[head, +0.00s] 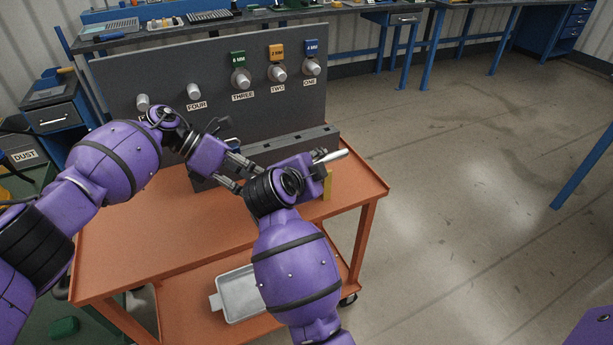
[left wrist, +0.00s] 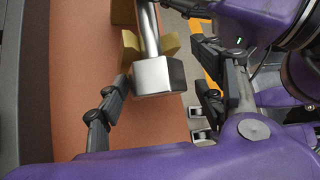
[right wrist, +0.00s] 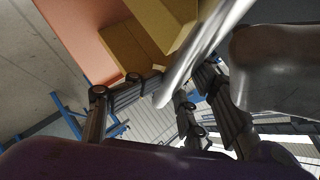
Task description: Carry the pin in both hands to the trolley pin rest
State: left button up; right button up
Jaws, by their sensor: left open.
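The silver pin has a square block head (left wrist: 153,76) and a round shaft (left wrist: 149,28) in the left wrist view. Its shaft lies in line with the notch of the yellow pin rest (left wrist: 129,48); I cannot tell whether it touches. In the head view the pin's bright end (head: 333,156) sticks out past my right gripper (head: 318,167), above the yellow rest (head: 327,185). My left gripper (left wrist: 165,100) is open, its fingers either side of the pin head, apart from it. My right gripper (right wrist: 150,105) has spread fingers, with the shaft end (right wrist: 172,88) between them.
The orange trolley (head: 130,255) carries the rest, close to its right edge. A grey coupler panel (head: 150,75) with labelled ports stands behind it. A metal tray (head: 238,295) is on the lower shelf. Open floor (head: 470,200) lies to the right.

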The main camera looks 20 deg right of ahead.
pick_arm(q)
jog(key=v, duration=0.8)
pick_arm(e)
jog(key=shift+s+d+f, duration=0.1)
jog(key=shift+s+d, duration=0.05)
jog(key=shift+d, duration=0.1)
pick_arm(q)
jog(key=shift+a, duration=0.1)
pick_arm(e)
jog(key=o, duration=0.8)
jog(key=shift+d, duration=0.1)
jog(key=shift+o, duration=1.2)
pick_arm(q)
jog(key=shift+s+d, duration=0.1)
jog(key=shift+d, duration=0.1)
pick_arm(e)
jog(key=shift+a+r, duration=0.2)
jog(key=shift+a, duration=0.05)
pick_arm(q)
jog(key=shift+a, duration=0.1)
pick_arm(e)
jog(key=v, duration=1.2)
jog(key=shift+a, duration=0.15)
pick_arm(q)
jog(key=shift+s+f, duration=0.1)
pick_arm(e)
jog(key=shift+f, duration=0.1)
